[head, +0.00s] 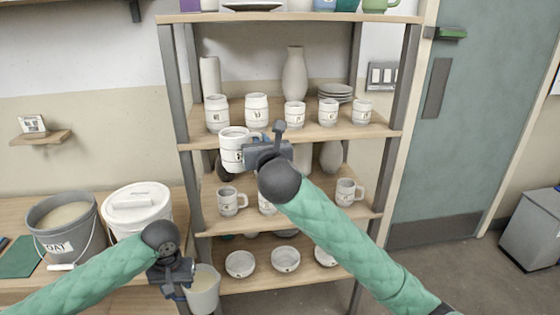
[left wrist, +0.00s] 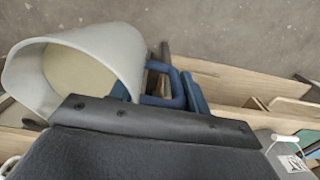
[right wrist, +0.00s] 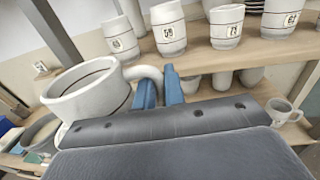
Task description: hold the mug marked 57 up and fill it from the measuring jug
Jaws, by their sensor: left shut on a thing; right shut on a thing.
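My right gripper (head: 257,147) is shut on the handle of a white mug (head: 233,153) with dark bands. It holds the mug up, roughly upright, in front of the shelf; the number on its label is too small to read. In the right wrist view the mug (right wrist: 88,95) shows a pale inside with no liquid visible. My left gripper (head: 183,285) is shut on the handle of the pale measuring jug (head: 204,294), low beside the bench. In the left wrist view the jug (left wrist: 120,55) holds cream glaze. The jug is below and left of the mug, apart from it.
A wooden shelf unit (head: 290,133) carries several numbered mugs, vases, plates and bowls close behind the held mug. A grey glaze bucket (head: 40,222) and a lidded white bucket (head: 135,220) stand on the bench at left. Open floor (head: 440,270) lies at right.

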